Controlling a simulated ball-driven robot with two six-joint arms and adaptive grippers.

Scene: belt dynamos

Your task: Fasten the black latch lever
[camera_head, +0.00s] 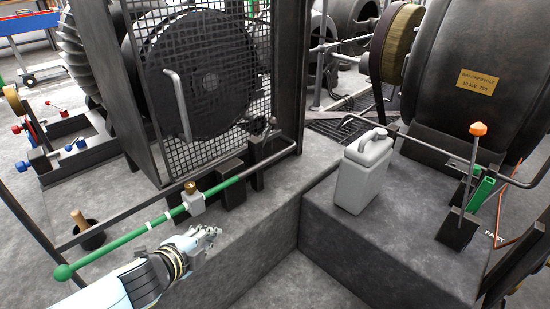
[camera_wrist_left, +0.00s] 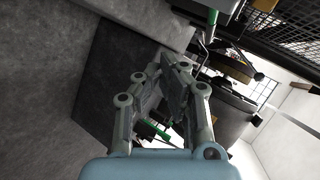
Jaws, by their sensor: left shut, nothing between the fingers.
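A mesh guard door (camera_head: 245,45) in a dark frame stands at the back left, with a grey bar handle (camera_head: 177,105). A small dark part (camera_head: 262,127) at the lower right edge of the mesh may be the black latch lever; its exact shape and position are too small to tell. My left gripper (camera_head: 208,236) is shut and empty, low in front of the guard, beside the green pipe handle (camera_head: 125,239). It is apart from the guard door. My right gripper does not show.
A grey jerrycan (camera_head: 362,178) stands on the plinth (camera_head: 385,235) at right. An orange-knobbed lever (camera_head: 472,165) stands before the large dark machine (camera_head: 480,75). A brass valve (camera_head: 193,200) sits on the green pipe. A wooden-handled tool (camera_head: 82,222) is at left.

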